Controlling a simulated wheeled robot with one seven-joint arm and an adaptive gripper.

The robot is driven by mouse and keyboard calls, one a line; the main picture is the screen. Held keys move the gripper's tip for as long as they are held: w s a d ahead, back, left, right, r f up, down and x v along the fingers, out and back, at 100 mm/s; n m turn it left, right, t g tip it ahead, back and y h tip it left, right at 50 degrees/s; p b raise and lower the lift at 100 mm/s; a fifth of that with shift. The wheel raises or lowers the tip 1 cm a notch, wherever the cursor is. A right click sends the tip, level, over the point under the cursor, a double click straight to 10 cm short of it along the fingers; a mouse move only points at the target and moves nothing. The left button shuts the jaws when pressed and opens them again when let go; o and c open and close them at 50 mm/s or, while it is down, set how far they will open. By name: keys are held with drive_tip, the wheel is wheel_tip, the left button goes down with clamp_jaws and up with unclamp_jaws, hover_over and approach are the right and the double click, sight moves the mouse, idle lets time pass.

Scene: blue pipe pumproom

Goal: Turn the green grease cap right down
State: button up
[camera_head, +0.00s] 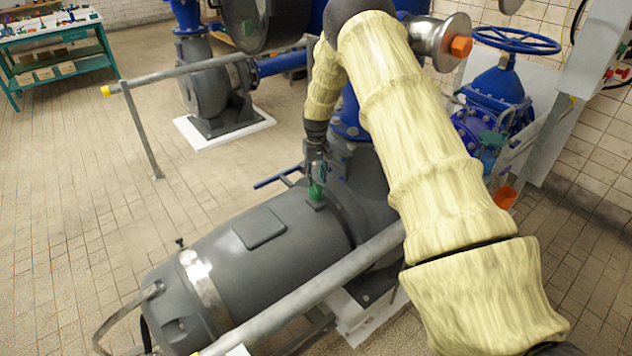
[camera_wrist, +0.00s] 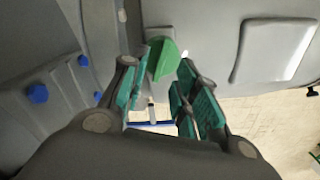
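The green grease cap (camera_head: 316,192) sits on top of the grey pump-motor body, just below my gripper (camera_head: 316,170) in the head view. In the wrist view the cap (camera_wrist: 163,58) is a bright green rounded piece, between and slightly beyond the teal-padded fingertips of my gripper (camera_wrist: 167,70). The fingers are apart. The left finger looks very near the cap or touching it; I cannot tell which. A gap shows between the cap and the right finger. The cap's base is partly hidden.
A grey handrail (camera_head: 310,292) runs across in front of the motor (camera_head: 270,245). A blue handwheel valve (camera_head: 515,40) stands at the right. Another pump (camera_head: 207,90) stands behind. The tiled floor (camera_head: 70,220) at the left is clear.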

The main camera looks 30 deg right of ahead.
sight(316, 185)
wheel_tip(316, 185, up, 8)
drive_tip(key=shift+r, duration=0.2)
idle(0.6)
